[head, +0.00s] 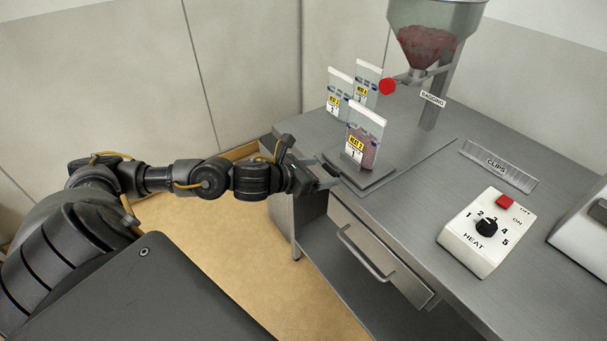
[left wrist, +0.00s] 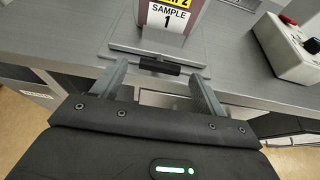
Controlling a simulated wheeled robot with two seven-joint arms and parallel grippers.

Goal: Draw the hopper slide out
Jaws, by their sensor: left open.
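The steel hopper (head: 425,48) stands at the back of the bench, holding dark red material in its cone. A red knob (head: 387,86) on a short rod juts left from its outlet and appears to be the slide's pull. My left gripper (head: 328,173) is open at the bench's front left edge, well apart from the knob. In the left wrist view, its two fingers (left wrist: 160,82) point at a small black handle (left wrist: 159,66) on the front of a grey plate (left wrist: 120,45). The handle lies between the fingertips; I cannot tell whether they touch it. The hopper and knob are outside the wrist view.
A labelled sample bag (head: 364,138) stands on the plate, with two more bags (head: 353,90) behind. A drawer (head: 375,255) is below the bench top. A white heat control box (head: 480,232) and a clips rack (head: 498,165) are at the right. Bare bench top lies between.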

